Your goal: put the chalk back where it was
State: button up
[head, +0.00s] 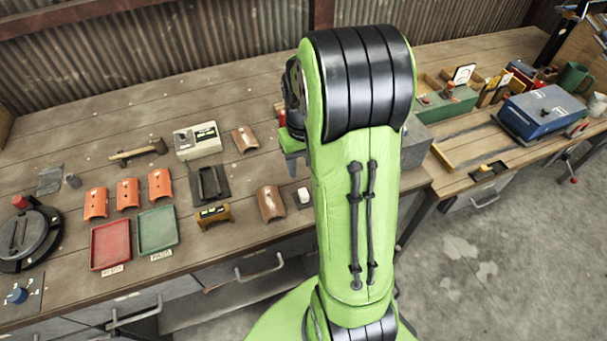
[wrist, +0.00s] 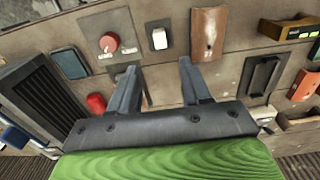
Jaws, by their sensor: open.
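A small white block (wrist: 160,39), which may be the chalk, sits on the bench in the wrist view, beyond the gap between my fingers. It also shows in the head view (head: 305,196), just left of my arm and right of a terracotta tile (head: 270,203). My gripper (wrist: 158,72) is open, with nothing visible between its fingers. In the head view my gripper (head: 292,160) is mostly hidden by my arm; one grey finger points down over the bench. I cannot tell its exact height.
The tile (wrist: 208,33) and a black tray (wrist: 262,76) lie right of the block in the wrist view; a red knob panel (wrist: 110,43) lies left. Red (head: 110,246) and green (head: 158,230) trays, several tiles and a mallet (head: 138,152) occupy the left bench.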

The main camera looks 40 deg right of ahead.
jog(key=s+a+r+n+t, duration=0.1)
jog(key=s+a+r+t, duration=0.15)
jog(key=a+r, duration=0.5)
jog(key=s+a+r+n+t, duration=0.1)
jog(key=s+a+r, duration=0.1)
jog(key=s, duration=0.3)
jog(key=s+a+r+n+t, duration=0.1)
jog(key=s+a+r+t, duration=0.1)
jog(key=s+a, duration=0.3)
jog(key=shift+s+r, duration=0.65)
jog(key=shift+s, duration=0.15)
